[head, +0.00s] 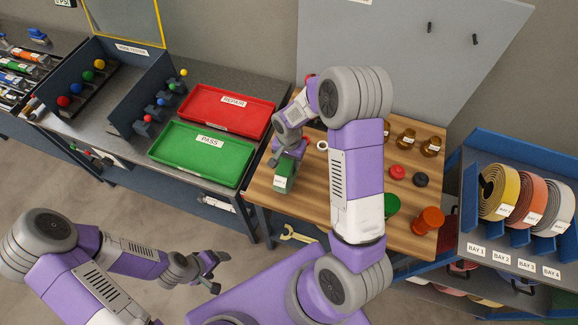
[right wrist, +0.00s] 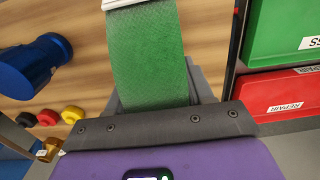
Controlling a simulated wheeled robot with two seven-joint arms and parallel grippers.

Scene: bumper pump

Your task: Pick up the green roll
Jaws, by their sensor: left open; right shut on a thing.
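The green roll (head: 291,168), with a white label on its lower end, is at the left part of the wooden table. My right gripper (head: 288,152) is shut on it from above. In the right wrist view the green roll (right wrist: 150,60) stands out between the grey jaws, with a white edge at the top of the picture. I cannot tell whether it touches the table. My left gripper (head: 212,273) is open and empty, low over the floor in front of the bench.
A green PASS tray (head: 180,160) and a red REPAIR tray (head: 255,118) lie left of the wooden table (head: 262,190). An orange cylinder (head: 428,220) and red and black knobs stand right of my arm. A rack (head: 463,190) of yellow, orange and grey rolls is at the right.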

